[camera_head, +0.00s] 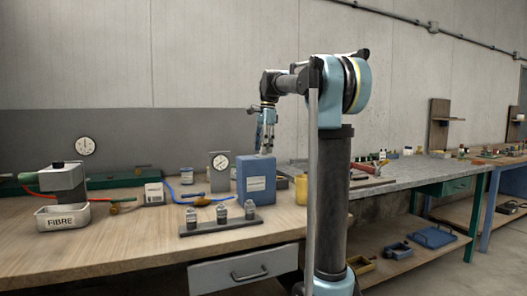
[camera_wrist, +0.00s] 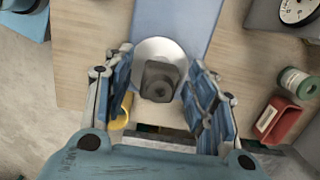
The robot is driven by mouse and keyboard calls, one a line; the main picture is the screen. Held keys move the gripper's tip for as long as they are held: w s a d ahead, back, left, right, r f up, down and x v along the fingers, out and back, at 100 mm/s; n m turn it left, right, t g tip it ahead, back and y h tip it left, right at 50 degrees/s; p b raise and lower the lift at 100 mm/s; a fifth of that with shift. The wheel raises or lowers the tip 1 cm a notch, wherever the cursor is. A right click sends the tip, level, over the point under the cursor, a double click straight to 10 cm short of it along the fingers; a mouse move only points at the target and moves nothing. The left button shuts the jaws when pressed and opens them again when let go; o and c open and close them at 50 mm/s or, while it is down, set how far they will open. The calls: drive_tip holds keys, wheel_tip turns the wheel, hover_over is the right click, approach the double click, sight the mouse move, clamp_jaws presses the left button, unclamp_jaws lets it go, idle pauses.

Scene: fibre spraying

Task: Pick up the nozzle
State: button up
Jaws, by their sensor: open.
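In the wrist view, a dark grey blocky piece with a round recess, which looks like the nozzle (camera_wrist: 159,80), sits over a white disc (camera_wrist: 160,50). My gripper (camera_wrist: 160,108) is open, with one blue finger on each side of this piece. Gaps show between the piece and both fingers. In the head view my gripper (camera_head: 266,146) points down just above or behind the blue canister (camera_head: 256,183). No grey piece shows between the fingers there; the canister may hide it.
A blue panel (camera_wrist: 178,18), probably the canister, lies beside the disc. A yellow container (camera_wrist: 121,112) is close by the left finger. A rack (camera_head: 220,226) of small grey bottles stands in front.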

drive_tip(key=c, duration=1.2)
drive_tip(key=shift+r, duration=0.15)
